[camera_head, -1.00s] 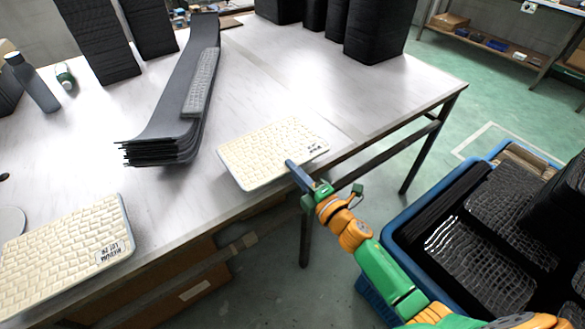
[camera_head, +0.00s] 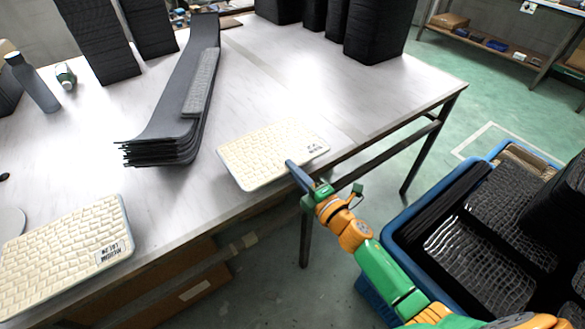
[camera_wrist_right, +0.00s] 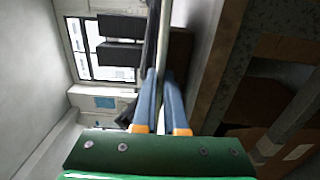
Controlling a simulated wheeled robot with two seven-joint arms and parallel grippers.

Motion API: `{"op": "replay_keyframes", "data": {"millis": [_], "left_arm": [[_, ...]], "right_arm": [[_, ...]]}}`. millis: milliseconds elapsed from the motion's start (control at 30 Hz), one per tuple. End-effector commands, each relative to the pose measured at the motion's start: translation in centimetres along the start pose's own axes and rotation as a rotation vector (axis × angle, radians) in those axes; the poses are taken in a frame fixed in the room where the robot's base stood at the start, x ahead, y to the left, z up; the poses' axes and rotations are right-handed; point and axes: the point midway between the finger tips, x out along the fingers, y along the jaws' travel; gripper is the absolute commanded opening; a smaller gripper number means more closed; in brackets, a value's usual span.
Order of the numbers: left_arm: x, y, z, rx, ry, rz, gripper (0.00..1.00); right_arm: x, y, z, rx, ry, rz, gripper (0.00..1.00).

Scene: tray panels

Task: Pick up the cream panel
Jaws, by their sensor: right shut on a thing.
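A cream panel (camera_head: 268,152) with a raised block pattern and a small dark-lettered label lies at the table's front edge, in the middle of the head view. My right gripper (camera_head: 291,166) is shut on its front edge. In the right wrist view the two blue fingers (camera_wrist_right: 160,100) close on a thin edge, seen end-on. I cannot tell whether the panel is lifted off the table. A second, similar cream panel (camera_head: 60,258) with a label lies at the lower left. My left gripper is not in view.
The pale table (camera_head: 260,90) holds a curved stack of dark panels (camera_head: 170,130) with a grey textured piece (camera_head: 201,82) on it. Tall black stacks (camera_head: 376,30) stand at the back, and a grey bottle (camera_head: 35,84) at the left. A blue crate (camera_head: 398,243) of black panels is at the right.

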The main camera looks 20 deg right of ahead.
Motion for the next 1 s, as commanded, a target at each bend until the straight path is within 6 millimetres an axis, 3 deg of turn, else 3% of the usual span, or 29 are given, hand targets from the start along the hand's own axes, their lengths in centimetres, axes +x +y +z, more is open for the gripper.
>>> {"op": "replay_keyframes", "data": {"millis": [367,567,767,1000], "left_arm": [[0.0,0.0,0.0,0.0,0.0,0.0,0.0],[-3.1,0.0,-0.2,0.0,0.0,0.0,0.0],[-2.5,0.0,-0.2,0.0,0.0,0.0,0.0],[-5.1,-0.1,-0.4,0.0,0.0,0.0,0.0]], "right_arm": [[0.0,0.0,0.0,0.0,0.0,0.0,0.0],[0.0,3.1,0.0,-0.001,0.001,0.0,0.0],[0.0,2.5,0.0,0.0,0.0,0.0,0.0],[-2.8,4.4,0.0,0.001,0.0,-0.003,0.0]]}}
